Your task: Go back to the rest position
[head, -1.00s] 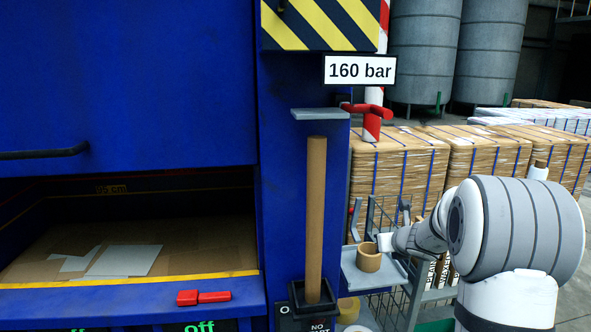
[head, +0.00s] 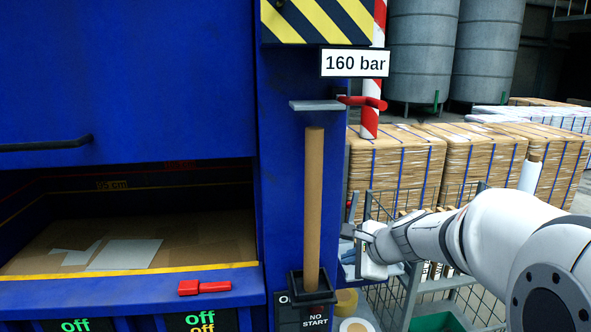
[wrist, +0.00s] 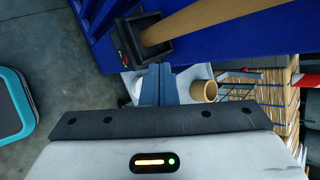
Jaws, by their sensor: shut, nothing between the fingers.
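My gripper (head: 347,238) is in front of the wire trolley, right of the upright cardboard tube, in the head view. In the wrist view my gripper (wrist: 158,70) shows its two fingers together with nothing between them. They point toward the small shelf and the tube's black holder. A roll of brown tape (wrist: 204,91) sits on the shelf to the right of the fingers, apart from them.
The blue press (head: 120,90) fills the left, with a red handle (head: 204,287) on its front ledge. The cardboard tube (head: 314,205) stands in a black holder (head: 311,292). A wire trolley (head: 405,290) is at the right. Wrapped bales (head: 395,165) stand behind.

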